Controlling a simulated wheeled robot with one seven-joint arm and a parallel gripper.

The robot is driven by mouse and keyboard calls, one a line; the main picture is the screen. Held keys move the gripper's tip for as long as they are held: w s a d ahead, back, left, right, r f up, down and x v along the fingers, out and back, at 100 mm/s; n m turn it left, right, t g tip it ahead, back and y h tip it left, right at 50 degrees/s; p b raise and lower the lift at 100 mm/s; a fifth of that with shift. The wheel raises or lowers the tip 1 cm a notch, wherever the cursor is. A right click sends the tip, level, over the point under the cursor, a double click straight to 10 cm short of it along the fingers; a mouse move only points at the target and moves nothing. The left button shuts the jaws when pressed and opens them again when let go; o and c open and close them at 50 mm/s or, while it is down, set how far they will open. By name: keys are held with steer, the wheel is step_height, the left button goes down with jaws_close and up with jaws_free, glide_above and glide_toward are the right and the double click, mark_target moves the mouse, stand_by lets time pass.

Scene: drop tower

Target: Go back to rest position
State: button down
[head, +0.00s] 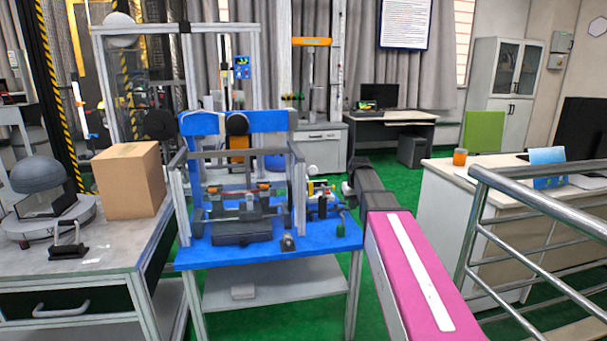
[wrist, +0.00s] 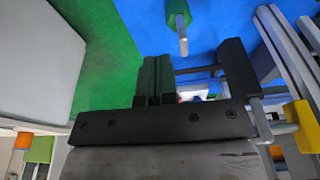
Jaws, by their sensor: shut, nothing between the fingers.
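My gripper (head: 347,188) is at the end of my arm, to the right of the blue test rig (head: 215,225) in the head view. It looks clear of the rig, but its small fingers are hard to make out there. In the wrist view my gripper (wrist: 155,75) has its two dark fingers side by side and together, with nothing held between them. Beyond them a green knob on a metal rod (wrist: 179,20) stands out against the blue surface.
A grey table (head: 95,262) with a cardboard box (head: 130,180) stands left of the rig. A metal railing (head: 535,200) and a white counter (head: 440,225) are on the right. Green floor (head: 385,165) shows behind my arm. A yellow part (wrist: 302,118) is at the right of the wrist view.

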steer(key=s+f+m+g, duration=0.1)
steer(key=s+f, duration=1)
steer(key=s, duration=0.3)
steer(key=s+f+m+g, duration=0.1)
steer(key=s+f, duration=0.9)
steer(key=s, duration=0.3)
steer(key=shift+s+a+f, duration=0.3)
steer(key=shift+s+f, duration=0.05)
